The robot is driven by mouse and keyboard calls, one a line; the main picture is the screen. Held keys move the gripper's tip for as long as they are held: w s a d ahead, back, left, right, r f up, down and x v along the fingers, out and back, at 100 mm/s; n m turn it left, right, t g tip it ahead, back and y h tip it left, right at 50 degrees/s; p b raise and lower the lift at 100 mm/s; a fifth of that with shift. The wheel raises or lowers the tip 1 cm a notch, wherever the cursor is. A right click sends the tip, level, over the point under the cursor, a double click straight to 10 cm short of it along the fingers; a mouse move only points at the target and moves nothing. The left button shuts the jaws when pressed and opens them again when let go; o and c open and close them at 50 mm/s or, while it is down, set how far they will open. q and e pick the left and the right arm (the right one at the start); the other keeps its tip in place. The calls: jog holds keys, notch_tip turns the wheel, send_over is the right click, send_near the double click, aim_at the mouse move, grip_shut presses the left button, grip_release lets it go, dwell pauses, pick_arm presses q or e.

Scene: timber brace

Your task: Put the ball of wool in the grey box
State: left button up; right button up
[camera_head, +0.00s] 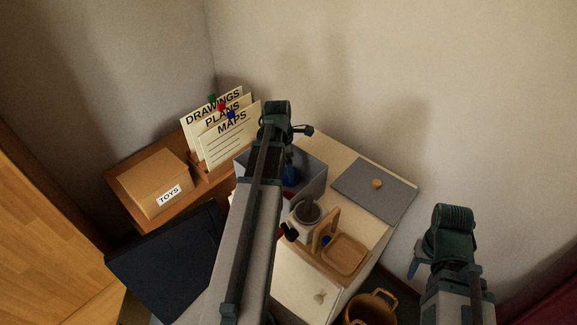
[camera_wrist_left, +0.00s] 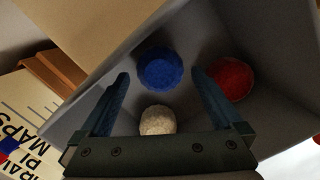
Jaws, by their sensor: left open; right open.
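The grey box (camera_head: 312,192) stands open on the pale table, partly hidden by my left arm. Its inside fills the left wrist view, with grey walls (camera_wrist_left: 200,45). In it are a round blue thing (camera_wrist_left: 160,68), a round red thing (camera_wrist_left: 231,80) and a cream, rough-textured ball (camera_wrist_left: 157,120), which looks like the ball of wool. My left gripper (camera_wrist_left: 160,78) is open and points into the box. The cream ball shows between its fingers, its near edge hidden by the gripper body; I cannot tell if they touch. My right gripper (camera_head: 418,262) is open and empty, low at the right.
A grey lid (camera_head: 362,190) with a wooden knob lies on the table right of the box. A pale pot (camera_head: 303,222) and a wooden tray (camera_head: 346,254) stand in front. A TOYS carton (camera_head: 155,180) and upright files (camera_head: 222,130) stand left. A basket (camera_head: 370,308) is below.

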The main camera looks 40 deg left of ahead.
notch_tip(320, 180, up, 8)
jog(key=p, duration=0.7)
jog(key=shift+r, duration=0.2)
